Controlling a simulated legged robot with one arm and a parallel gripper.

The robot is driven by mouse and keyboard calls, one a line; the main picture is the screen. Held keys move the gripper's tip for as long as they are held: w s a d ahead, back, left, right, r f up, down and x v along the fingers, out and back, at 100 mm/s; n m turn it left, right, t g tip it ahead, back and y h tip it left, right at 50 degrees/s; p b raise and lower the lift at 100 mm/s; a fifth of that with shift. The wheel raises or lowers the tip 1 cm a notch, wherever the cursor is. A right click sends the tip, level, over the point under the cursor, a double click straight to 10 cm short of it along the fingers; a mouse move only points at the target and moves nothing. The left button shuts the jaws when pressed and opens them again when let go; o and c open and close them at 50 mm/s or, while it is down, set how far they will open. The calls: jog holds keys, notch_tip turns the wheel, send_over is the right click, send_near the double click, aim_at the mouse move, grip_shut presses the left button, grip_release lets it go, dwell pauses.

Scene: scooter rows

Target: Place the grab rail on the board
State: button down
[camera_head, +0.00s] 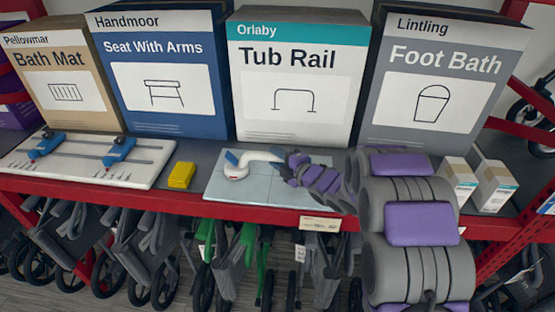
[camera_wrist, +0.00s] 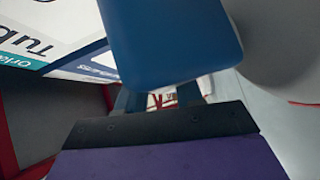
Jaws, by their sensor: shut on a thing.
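The grab rail (camera_head: 258,156) is a white bar with blue and white end parts. Its left end cup, with a thin red line, is over the pale blue-grey board (camera_head: 222,190) on the shelf; I cannot tell if it touches. My gripper (camera_head: 284,168) is shut on the rail's right end, which it largely hides. My purple and grey arm reaches in from the right and covers the board's right side. In the wrist view, a blue part of the rail (camera_wrist: 170,40) fills the top middle, and a white rounded part (camera_wrist: 275,45) is at the right.
Large boxes stand along the back, with the Tub Rail box (camera_head: 298,75) behind the board. A yellow block (camera_head: 181,175) lies left of the board. Further left is a white panel (camera_head: 100,172) with blue clamps. Small white cartons (camera_head: 494,186) stand right. A red edge (camera_head: 130,196) borders the shelf.

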jog(key=c, duration=1.1)
grip_release()
jog(key=shift+d, duration=0.45)
jog(key=o, duration=0.4)
jog(key=shift+d+r, duration=0.1)
jog(key=shift+d, duration=0.6)
jog(key=shift+c, duration=0.2)
jog(key=shift+s+a, duration=0.1)
jog(key=shift+a, duration=0.4)
jog(key=shift+s+d, duration=0.1)
jog(key=shift+s, duration=0.15)
jog(key=v, duration=0.7)
jog(key=p+v, duration=0.1)
jog(key=v, duration=0.3)
jog(key=shift+w+d, duration=0.35)
jog(key=shift+s, duration=0.2)
jog(key=shift+s+a, duration=0.15)
jog(key=shift+a, duration=0.15)
